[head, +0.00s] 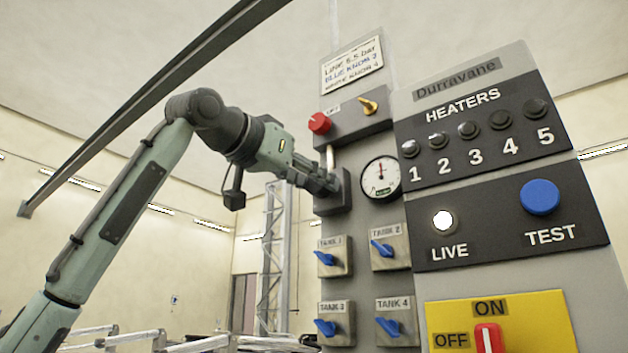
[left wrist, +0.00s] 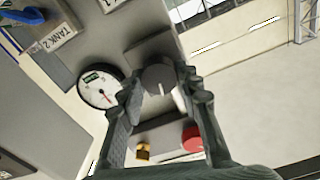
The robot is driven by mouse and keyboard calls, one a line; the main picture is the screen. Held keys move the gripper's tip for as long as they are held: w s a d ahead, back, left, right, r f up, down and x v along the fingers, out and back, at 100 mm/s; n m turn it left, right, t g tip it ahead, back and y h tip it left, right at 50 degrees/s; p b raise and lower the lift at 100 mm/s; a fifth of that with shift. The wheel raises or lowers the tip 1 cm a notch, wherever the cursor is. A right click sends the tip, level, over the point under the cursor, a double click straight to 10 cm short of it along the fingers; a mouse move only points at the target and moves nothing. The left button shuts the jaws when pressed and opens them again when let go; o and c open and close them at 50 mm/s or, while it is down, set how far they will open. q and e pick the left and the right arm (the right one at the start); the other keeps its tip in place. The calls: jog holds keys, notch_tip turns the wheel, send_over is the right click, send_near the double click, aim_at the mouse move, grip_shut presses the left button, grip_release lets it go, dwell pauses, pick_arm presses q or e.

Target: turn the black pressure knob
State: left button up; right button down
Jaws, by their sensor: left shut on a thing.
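The black pressure knob (left wrist: 159,79) is a dark round knob with a pale mark, seen in the left wrist view between my fingertips. My left gripper (left wrist: 160,88) is shut on it, with one finger on each side. In the head view my left gripper (head: 328,186) reaches the panel from the left and hides the knob. A white round pressure gauge (head: 380,177) sits just right of it; it also shows in the left wrist view (left wrist: 98,90). My right gripper is in neither view.
Below are several blue tank valves, such as TANK 1 (head: 326,258). To the right are the heaters panel (head: 482,132), a blue TEST button (head: 540,196) and a red switch (head: 489,338). Left of the panel is open room.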

pick_arm(q)
jog(key=shift+m, duration=1.5)
jog(key=o, duration=1.2)
jog(key=shift+c, duration=0.2)
jog(key=shift+s, duration=0.1)
jog(key=v, duration=1.2)
